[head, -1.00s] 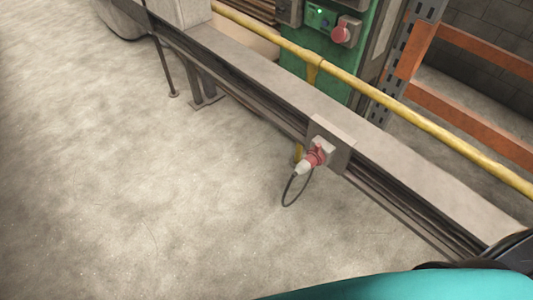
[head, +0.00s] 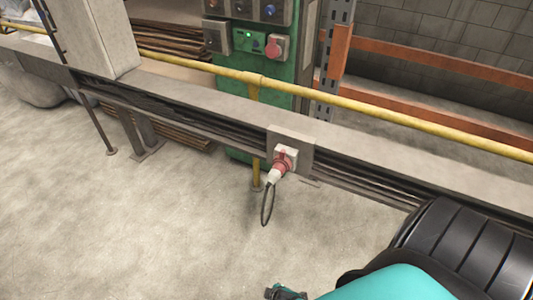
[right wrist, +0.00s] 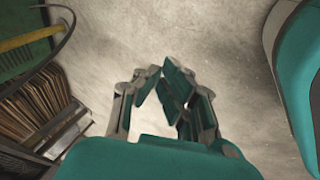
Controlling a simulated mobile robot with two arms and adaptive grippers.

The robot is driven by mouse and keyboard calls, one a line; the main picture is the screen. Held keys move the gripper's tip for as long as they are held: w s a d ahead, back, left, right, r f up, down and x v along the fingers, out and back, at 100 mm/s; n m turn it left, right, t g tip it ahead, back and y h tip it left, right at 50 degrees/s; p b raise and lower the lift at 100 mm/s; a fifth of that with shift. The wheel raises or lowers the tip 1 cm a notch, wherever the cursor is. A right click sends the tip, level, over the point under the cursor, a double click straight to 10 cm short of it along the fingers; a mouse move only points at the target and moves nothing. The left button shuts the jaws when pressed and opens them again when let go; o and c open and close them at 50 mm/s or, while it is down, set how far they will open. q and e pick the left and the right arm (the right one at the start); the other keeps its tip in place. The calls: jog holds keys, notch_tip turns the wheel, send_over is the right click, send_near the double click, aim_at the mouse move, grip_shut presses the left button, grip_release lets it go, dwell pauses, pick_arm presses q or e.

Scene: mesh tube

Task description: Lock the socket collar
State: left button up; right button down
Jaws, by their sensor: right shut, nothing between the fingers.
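The socket (head: 291,152) is a pale box on a grey plate on the beam's front face. Its red collar (head: 281,163) is around the joint with a whitish plug (head: 274,176), which points down and left. A dark cable (head: 266,207) loops down from the plug. The collar is too small to show whether it is locked. My right gripper (head: 287,292) is at the bottom edge, below and apart from the plug. In the right wrist view its fingers (right wrist: 168,78) are closed together, with nothing between them. My left gripper is not in view.
A long grey beam (head: 190,98) crosses the view, with a yellow rail (head: 360,104) behind it. A green control cabinet (head: 303,50) and orange rack bars (head: 440,61) stand beyond. The concrete floor (head: 150,225) in front is clear. A curved dark strand (right wrist: 70,22) crosses the wrist view's upper left.

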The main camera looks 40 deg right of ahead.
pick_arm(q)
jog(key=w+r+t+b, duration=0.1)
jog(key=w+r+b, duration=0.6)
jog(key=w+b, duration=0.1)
pick_arm(e)
jog(key=w+d+r+n+t+h, duration=0.1)
jog(key=w+d+r+t+h, duration=0.15)
jog(key=w+r, duration=0.55)
jog(key=w+d+r+n+t+h, duration=0.2)
jog(key=w+d+r+t, duration=0.15)
jog(key=w, duration=0.85)
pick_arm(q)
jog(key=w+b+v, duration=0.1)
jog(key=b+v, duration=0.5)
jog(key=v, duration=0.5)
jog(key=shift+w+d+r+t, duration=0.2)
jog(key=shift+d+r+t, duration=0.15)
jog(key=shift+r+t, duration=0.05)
pick_arm(e)
jog(key=w+d+r+h, duration=0.2)
jog(key=d+r+h, duration=0.1)
jog(key=r, duration=0.8)
jog(key=w+d+r+m+t+h, duration=0.1)
jog(key=w+d+r+h, duration=0.1)
jog(key=r, duration=0.8)
jog(key=shift+w+d+r+t+h, duration=0.2)
jog(key=shift+d+r+t+h, duration=0.15)
jog(key=shift+d+h, duration=0.55)
jog(key=shift+a, duration=0.15)
